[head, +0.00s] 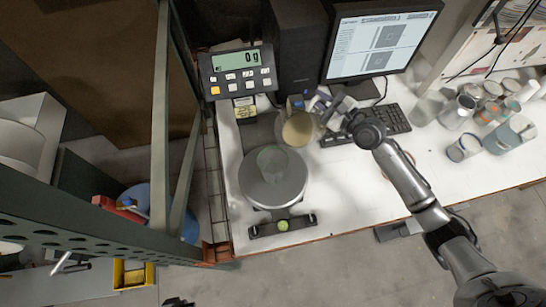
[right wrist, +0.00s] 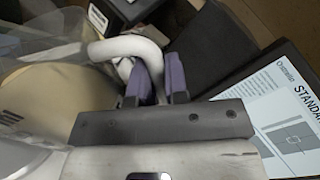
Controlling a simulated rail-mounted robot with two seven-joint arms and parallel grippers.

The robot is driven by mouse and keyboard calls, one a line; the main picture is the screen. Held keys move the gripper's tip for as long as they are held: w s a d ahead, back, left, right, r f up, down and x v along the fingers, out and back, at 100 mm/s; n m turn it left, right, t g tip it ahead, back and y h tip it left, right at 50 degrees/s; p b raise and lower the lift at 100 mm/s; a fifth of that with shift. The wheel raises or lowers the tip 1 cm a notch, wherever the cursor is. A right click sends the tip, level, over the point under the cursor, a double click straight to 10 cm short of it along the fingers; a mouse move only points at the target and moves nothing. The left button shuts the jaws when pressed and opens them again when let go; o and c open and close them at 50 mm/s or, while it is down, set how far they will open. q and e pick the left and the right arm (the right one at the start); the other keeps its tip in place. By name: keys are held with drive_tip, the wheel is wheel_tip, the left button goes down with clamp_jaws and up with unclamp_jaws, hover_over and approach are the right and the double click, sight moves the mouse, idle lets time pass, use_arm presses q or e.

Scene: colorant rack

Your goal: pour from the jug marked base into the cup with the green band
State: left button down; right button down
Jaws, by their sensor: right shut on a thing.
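A clear jug (head: 298,128) with tan contents is beside the scale, up and right of the cup. My right gripper (head: 313,103) is shut on its handle. In the right wrist view the purple finger pads (right wrist: 158,82) close on the white handle (right wrist: 125,48), and the jug's tan contents (right wrist: 38,100) fill the left side. I cannot read the jug's marking. A small translucent cup (head: 272,159) with a greenish tint stands upright on the round scale pan (head: 258,192). The jug is apart from the cup and appears roughly upright. My left gripper is not clearly visible.
The scale display (head: 238,72) reads 0 g. Several jars and jugs (head: 465,148) crowd the right side. A green rack post (head: 160,120) borders the left. White table is clear right of the scale.

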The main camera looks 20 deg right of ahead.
drive_tip(key=shift+s+a+r+n+p, duration=0.1)
drive_tip(key=shift+a+r+n+p, duration=0.1)
drive_tip(key=shift+r, duration=0.15)
drive_tip(key=shift+a+r+n+p, duration=0.1)
drive_tip(key=shift+r+n+p, duration=0.1)
drive_tip(key=shift+r, duration=0.1)
drive_tip(key=shift+s+a+r+n, duration=0.1)
drive_tip(key=shift+a+r+n, duration=0.05)
drive_tip(key=shift+r+n, duration=0.2)
idle(0.4)
drive_tip(key=shift+a+r+p, duration=0.15)
drive_tip(key=shift+r+p, duration=0.1)
drive_tip(key=shift+p, duration=0.15)
idle(0.4)
drive_tip(key=shift+s+r+n, duration=0.1)
drive_tip(key=shift+r+n, duration=0.05)
drive_tip(key=shift+n, duration=0.1)
idle(0.4)
drive_tip(key=shift+a+r, duration=0.1)
idle(0.6)
drive_tip(key=shift+a+r, duration=0.1)
idle(0.6)
drive_tip(key=shift+s+r+p, duration=0.1)
drive_tip(key=shift+p, duration=0.2)
idle(0.4)
drive_tip(key=shift+a+r+n, duration=0.1)
drive_tip(key=shift+a+n, duration=0.05)
drive_tip(key=shift+n, duration=0.15)
idle(0.3)
